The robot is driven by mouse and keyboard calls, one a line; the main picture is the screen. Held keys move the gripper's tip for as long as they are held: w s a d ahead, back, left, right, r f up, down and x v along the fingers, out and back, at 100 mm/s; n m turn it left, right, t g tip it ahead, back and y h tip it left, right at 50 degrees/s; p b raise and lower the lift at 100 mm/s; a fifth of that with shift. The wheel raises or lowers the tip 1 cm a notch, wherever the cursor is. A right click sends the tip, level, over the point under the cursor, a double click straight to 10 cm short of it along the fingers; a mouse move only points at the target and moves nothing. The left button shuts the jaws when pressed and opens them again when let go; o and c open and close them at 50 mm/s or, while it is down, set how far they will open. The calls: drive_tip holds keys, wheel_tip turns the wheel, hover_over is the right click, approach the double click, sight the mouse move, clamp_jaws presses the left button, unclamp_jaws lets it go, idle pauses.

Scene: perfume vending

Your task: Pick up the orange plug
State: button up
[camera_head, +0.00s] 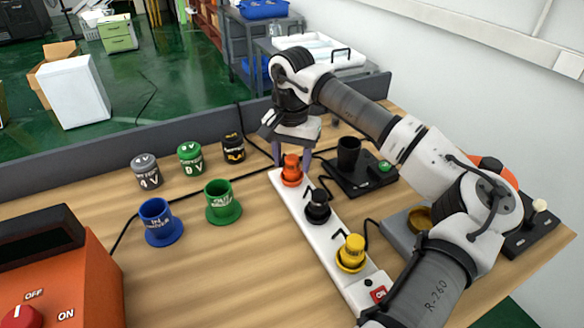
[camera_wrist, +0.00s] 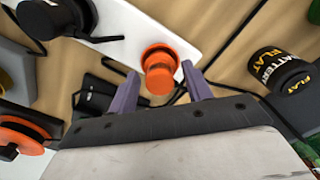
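The orange plug (camera_head: 291,170) sits upright on the far end of the white power strip (camera_head: 325,236). My gripper (camera_head: 292,163) is over that end of the strip, pointing down, with its purple fingers on either side of the plug. In the wrist view the orange plug (camera_wrist: 160,72) lies between and just beyond the tips of the open gripper (camera_wrist: 160,82). Gaps show at the fingertips, and I see no contact. A black plug (camera_head: 317,206) and a yellow plug (camera_head: 350,252) stand on the strip nearer the camera.
A flat battery (camera_head: 233,148), a green battery (camera_head: 190,158) and a grey battery (camera_head: 146,171) stand left of the strip. Blue (camera_head: 160,222) and green (camera_head: 222,202) cups stand nearer. A black device (camera_head: 360,172) is close right. An orange machine (camera_head: 60,270) fills the front left.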

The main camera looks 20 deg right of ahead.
sight(292, 158)
drive_tip(key=c, duration=0.9)
wheel_tip(292, 158, up, 20)
drive_tip(key=shift+b, duration=0.3)
